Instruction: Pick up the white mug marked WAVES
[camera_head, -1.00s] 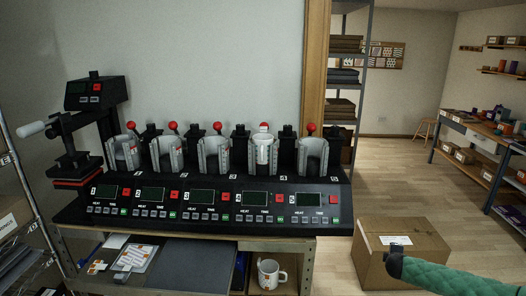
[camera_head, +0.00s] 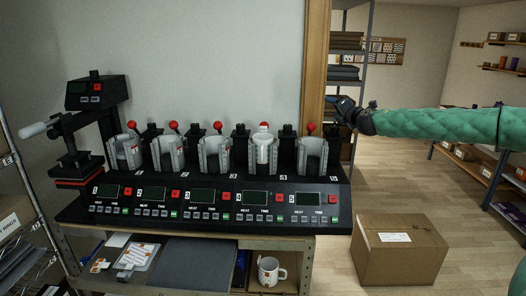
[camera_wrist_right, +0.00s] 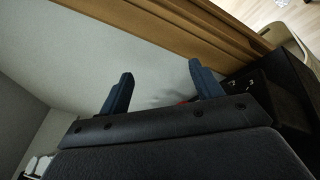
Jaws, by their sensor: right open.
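A white mug (camera_head: 263,150) sits in the fourth clamp of the mug press (camera_head: 200,213). Another white mug (camera_head: 269,271) with an orange mark stands on the shelf under the press. I cannot read WAVES on either mug. My right gripper (camera_head: 330,102) is raised at the right end of the press, near the wooden post and above the fifth clamp's level. It is apart from both mugs. In the right wrist view its two blue fingers (camera_wrist_right: 160,76) are spread with nothing between them. My left gripper is not in view.
The wooden post (camera_head: 315,60) and grey shelving (camera_head: 362,90) are close to my right gripper. The other clamps, such as the fifth (camera_head: 312,157), look empty. A cardboard box (camera_head: 400,262) stands on the floor at right. A heat press (camera_head: 80,130) stands at left.

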